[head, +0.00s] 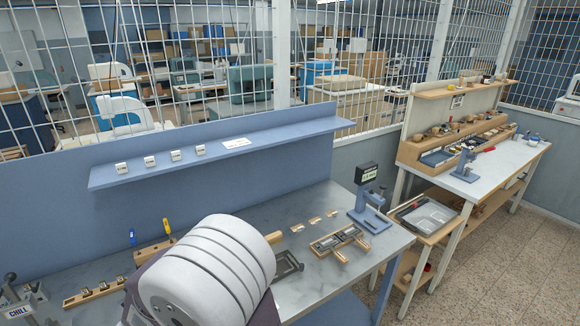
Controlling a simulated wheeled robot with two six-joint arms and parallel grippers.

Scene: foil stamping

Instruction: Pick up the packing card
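I cannot tell for sure which thing is the packing card. A flat white card (237,143) with small print lies on the blue shelf, right of several small labelled blocks. Several small tan pieces (314,220) lie in a row on the grey worktable (295,305); they are too small to identify. Neither of my grippers shows in the head view. A large white rounded part, apparently mine, covers the front middle of the table and hides what lies behind it.
A blue-grey press (370,212) with a dark display stands at the table's right end. A wooden fixture (340,241) and a dark tray (287,266) are nearby. A second bench (505,160) stands at right.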

